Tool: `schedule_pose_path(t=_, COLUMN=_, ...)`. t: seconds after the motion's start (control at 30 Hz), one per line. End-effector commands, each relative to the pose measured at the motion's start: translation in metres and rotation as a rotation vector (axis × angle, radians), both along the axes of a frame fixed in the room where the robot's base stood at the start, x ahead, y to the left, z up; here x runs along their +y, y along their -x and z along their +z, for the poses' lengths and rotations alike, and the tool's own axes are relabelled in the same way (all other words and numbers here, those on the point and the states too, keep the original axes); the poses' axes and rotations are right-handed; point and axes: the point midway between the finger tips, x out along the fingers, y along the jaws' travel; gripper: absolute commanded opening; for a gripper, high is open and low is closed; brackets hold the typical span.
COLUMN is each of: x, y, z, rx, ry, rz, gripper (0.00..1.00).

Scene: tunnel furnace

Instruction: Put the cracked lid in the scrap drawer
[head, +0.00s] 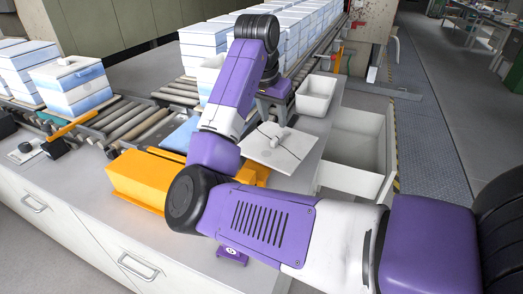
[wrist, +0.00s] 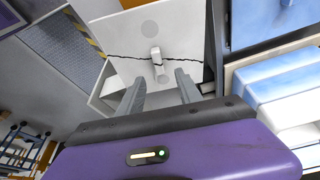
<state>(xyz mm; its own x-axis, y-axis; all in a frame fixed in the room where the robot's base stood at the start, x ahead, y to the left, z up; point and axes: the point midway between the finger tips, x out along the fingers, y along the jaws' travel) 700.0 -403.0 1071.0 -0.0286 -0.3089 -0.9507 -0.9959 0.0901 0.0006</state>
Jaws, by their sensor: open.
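The cracked lid (head: 288,152) is a flat white square plate with a dark crack across it and a small knob (head: 277,141). It lies on the grey worktop in the head view. In the wrist view the cracked lid (wrist: 188,32) fills the top centre, and the knob (wrist: 155,58) shows between and just beyond my fingertips. My gripper (wrist: 161,78) is open and empty, pointed at the knob. In the head view my gripper (head: 277,88) is above and beyond the lid, with its fingers mostly hidden. An open white drawer (head: 352,180), seemingly the scrap drawer, is right of the lid.
A white bin (head: 317,88) stands on the worktop behind the lid. An orange box (head: 138,178) lies to the left, partly behind my arm. Rollers (head: 140,122) carry blue-and-white blocks (head: 72,86). Open floor (head: 440,140) lies right of the drawer.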

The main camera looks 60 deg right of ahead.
Motion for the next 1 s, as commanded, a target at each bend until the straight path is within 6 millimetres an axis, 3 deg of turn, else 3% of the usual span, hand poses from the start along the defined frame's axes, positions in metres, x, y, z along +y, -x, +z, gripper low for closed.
schedule_pose_path(t=0.37, x=-0.005, y=0.002, z=-0.031, rx=0.0, ry=-0.019, rz=-0.005, gripper=0.42)
schedule_pose_path(t=0.7, x=-0.018, y=0.005, z=-0.072, rx=-0.001, ry=-0.017, rz=-0.002, gripper=0.42)
schedule_pose_path(t=1.0, x=-0.019, y=0.005, z=-0.076, rx=-0.002, ry=-0.016, rz=-0.003, gripper=0.4)
